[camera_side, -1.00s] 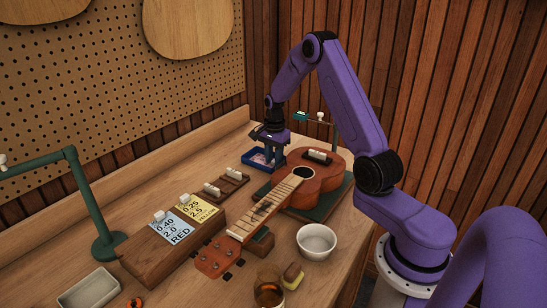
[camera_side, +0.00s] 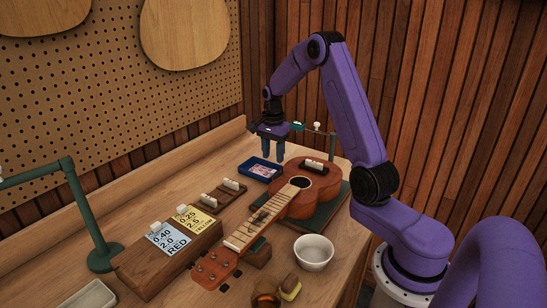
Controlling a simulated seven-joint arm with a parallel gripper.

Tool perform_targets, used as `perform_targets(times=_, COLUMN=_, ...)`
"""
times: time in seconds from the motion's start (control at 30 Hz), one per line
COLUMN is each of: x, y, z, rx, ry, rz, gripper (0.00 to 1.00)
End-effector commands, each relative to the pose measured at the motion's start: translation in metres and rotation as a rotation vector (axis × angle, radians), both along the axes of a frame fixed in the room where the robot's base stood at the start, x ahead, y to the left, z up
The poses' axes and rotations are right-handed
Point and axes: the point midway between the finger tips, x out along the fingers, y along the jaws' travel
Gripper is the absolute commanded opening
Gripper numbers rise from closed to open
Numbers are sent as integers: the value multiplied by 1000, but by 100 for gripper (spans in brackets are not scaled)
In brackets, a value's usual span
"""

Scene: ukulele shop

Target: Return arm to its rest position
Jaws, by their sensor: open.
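My gripper (camera_side: 273,150) is open and empty. It points down above the far end of the bench, just behind and above a small blue tray (camera_side: 246,166). The tray holds something pinkish and flat, too small to make out. My purple arm reaches in from the right and bends over the bench. The ukulele (camera_side: 321,183) lies on a dark green mat (camera_side: 334,206), its neck toward the front left, apart from my gripper.
A white bowl (camera_side: 314,251) and a brown cup (camera_side: 265,299) stand near the front. A wooden block with label cards (camera_side: 168,243) and a green stand (camera_side: 100,256) are at left. A thin green arm with a white knob (camera_side: 317,126) stands close to my gripper's right.

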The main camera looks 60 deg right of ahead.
Motion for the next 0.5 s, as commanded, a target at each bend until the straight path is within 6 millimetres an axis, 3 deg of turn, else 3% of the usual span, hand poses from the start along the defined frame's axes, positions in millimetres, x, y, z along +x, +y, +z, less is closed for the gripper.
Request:
perform_targets(times=0.4, x=1, y=1, z=4, rx=0, ry=-1, rz=3, gripper=46)
perform_targets(times=0.5, x=2, y=9, z=6, rx=0, ry=-1, rz=39, gripper=46)
